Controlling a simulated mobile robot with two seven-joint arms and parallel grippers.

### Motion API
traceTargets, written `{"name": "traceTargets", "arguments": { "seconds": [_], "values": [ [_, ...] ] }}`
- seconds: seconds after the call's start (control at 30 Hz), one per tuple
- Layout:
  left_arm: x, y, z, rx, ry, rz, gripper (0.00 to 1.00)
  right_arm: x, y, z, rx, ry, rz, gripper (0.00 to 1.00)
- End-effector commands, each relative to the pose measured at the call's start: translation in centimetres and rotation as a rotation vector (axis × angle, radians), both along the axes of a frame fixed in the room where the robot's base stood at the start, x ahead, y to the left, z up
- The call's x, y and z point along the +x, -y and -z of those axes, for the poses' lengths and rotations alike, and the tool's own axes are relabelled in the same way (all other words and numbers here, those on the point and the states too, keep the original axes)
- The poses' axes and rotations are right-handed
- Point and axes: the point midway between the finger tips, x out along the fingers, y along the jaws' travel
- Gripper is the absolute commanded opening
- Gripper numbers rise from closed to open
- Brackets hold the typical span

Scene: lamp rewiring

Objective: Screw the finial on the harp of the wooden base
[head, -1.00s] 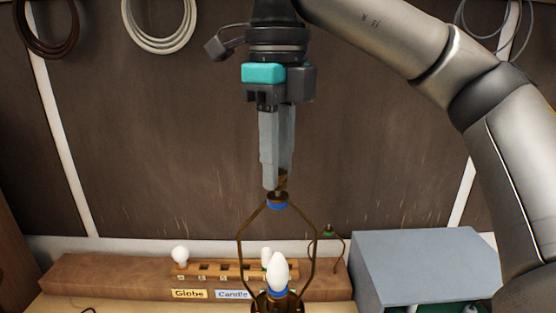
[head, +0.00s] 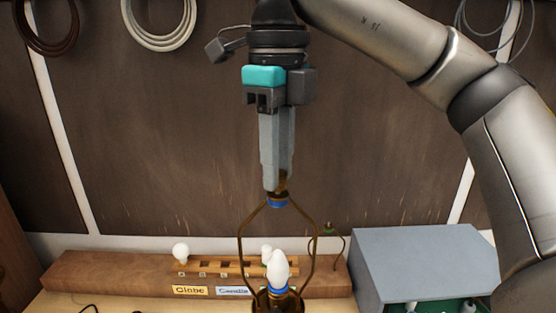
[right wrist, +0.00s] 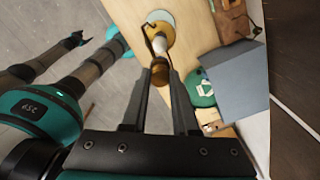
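My right gripper (head: 277,187) points straight down above the lamp. Its fingers are close together on a small brown finial (head: 283,181), also seen between the fingertips in the right wrist view (right wrist: 160,72). The finial is at the top of the brown harp (head: 314,240), just above its blue band (head: 277,203). Fingers hide part of the finial, so I cannot tell how far it is seated. The harp surrounds a white candle bulb (head: 278,268) on the lamp's dark socket (head: 264,301). The wooden base is cut off below the head view.
A wooden bulb rack (head: 222,266) with a globe bulb (head: 180,252) stands behind, with Globe and Candle labels. Coiled cables hang on the wall.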

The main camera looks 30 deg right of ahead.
Motion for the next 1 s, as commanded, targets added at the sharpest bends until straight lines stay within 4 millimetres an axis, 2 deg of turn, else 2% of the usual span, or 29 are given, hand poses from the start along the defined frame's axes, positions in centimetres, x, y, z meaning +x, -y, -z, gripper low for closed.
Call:
{"name": "traceTargets", "arguments": {
  "seconds": [0.03,0.23,0.57,1.0],
  "values": [
    [-0.01,0.0,-0.01,0.0,0.0,0.0,0.79,0.01,0.0,-0.08,0.001,0.002,0.0,0.23],
    [-0.01,0.01,-0.01,0.0,0.0,0.001,0.79,0.01,0.0,-0.11,0.001,0.003,0.0,0.01],
    [0.02,0.03,-0.07,0.0,0.001,0.001,0.79,0.02,-0.01,-0.16,0.001,0.004,0.029,0.0],
    [0.06,0.03,-0.58,0.0,0.002,0.001,0.79,0.01,-0.02,-0.17,0.0,0.004,0.5,0.0]
  ]
}}
